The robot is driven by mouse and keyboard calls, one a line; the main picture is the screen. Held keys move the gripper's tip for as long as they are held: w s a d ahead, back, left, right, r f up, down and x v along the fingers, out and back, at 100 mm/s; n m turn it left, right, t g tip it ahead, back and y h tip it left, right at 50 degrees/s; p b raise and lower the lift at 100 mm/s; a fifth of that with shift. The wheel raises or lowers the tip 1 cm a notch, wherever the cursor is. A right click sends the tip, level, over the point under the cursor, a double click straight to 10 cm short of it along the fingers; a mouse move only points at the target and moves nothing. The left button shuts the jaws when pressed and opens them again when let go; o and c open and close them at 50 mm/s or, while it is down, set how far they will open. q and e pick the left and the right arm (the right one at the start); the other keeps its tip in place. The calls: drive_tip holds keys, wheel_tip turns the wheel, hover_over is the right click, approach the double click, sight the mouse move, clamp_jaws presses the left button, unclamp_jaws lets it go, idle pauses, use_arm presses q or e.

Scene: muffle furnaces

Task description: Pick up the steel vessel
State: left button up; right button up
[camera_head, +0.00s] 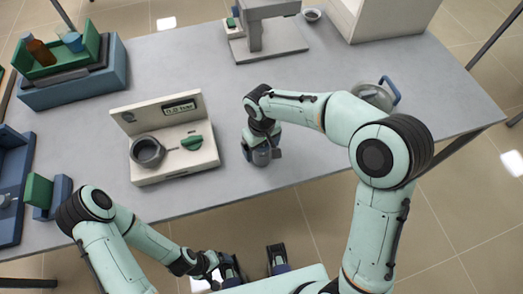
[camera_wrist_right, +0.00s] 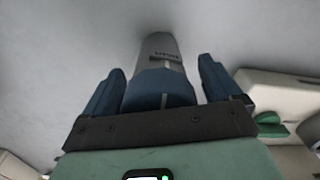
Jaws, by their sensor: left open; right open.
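My right gripper (camera_head: 261,151) is at the vessel in the head view. In the right wrist view its two blue fingers (camera_wrist_right: 163,85) are open, one on each side of the vessel, with visible gaps. My left gripper (camera_head: 253,262) is open and empty, in front of the table's near edge.
The white instrument (camera_head: 165,140) with a display, dark ring and green knob stands left of my right gripper. A rounded vessel with a blue handle (camera_head: 374,95) stands to the right. A grey stand (camera_head: 262,35) is behind.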

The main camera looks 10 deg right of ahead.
drive_tip(key=shift+f, duration=0.25)
drive_tip(key=c, duration=1.3)
drive_tip(key=shift+r, duration=0.1)
drive_tip(key=c, duration=0.3)
drive_tip(key=shift+r, duration=0.1)
drive_tip(key=shift+c, duration=0.2)
